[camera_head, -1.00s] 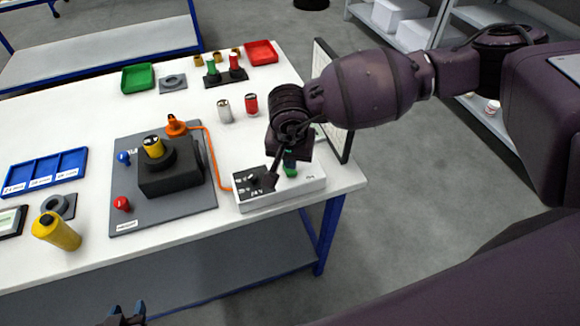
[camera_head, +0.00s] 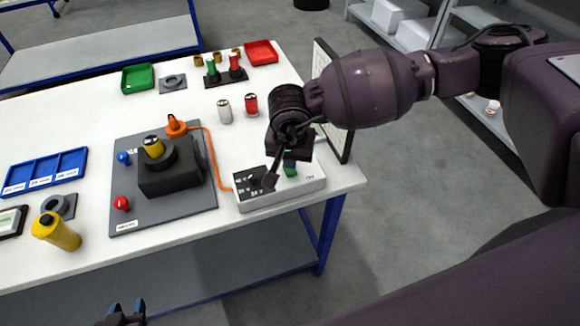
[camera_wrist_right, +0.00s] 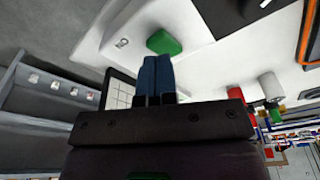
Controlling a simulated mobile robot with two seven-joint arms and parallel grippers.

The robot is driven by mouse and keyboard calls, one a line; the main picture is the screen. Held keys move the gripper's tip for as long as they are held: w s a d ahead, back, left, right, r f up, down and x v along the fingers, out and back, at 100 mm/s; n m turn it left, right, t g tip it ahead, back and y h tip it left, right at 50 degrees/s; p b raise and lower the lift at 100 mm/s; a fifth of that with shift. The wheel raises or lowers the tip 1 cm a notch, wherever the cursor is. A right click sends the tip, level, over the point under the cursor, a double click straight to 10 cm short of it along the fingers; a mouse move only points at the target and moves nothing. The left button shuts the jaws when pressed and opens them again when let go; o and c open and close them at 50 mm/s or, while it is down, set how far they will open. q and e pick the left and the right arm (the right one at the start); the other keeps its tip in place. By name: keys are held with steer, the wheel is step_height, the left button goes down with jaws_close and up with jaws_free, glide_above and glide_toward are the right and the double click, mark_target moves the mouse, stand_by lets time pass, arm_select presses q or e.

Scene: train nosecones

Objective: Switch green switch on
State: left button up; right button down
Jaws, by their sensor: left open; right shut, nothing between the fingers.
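The green switch (camera_head: 291,172) sits on top of a white control box (camera_head: 285,197) at the table's right front corner. My right gripper (camera_head: 289,160) is shut and empty, pointing down at the switch and partly covering it. In the right wrist view, the green switch (camera_wrist_right: 164,42) lies just beyond the closed blue fingertips (camera_wrist_right: 157,60), on the white box's face (camera_wrist_right: 88,40). I cannot tell whether the fingers touch it or which way it is set. My left gripper (camera_head: 126,314) is open and empty at the bottom edge, away from the table.
An orange cable (camera_head: 213,160) runs from the box to a grey board (camera_head: 190,205) holding a black block (camera_head: 170,181). A framed panel (camera_head: 334,110) stands upright behind the box. Red (camera_head: 251,105) and white (camera_head: 224,111) cylinders stand nearby. The floor right of the table is clear.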

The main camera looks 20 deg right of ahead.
steer(key=shift+f, duration=0.1)
stand_by(0.3)
steer(key=shift+f, duration=0.15)
steer(key=shift+f+b, duration=0.5)
steer(key=shift+b, duration=0.05)
stand_by(0.4)
steer(key=shift+f+b, duration=0.35)
steer(key=shift+f, duration=0.15)
stand_by(0.3)
steer(key=shift+r+p, duration=0.95)
steer(key=shift+r, duration=1.15)
steer(key=shift+r+p, duration=0.55)
steer(key=shift+r, duration=0.9)
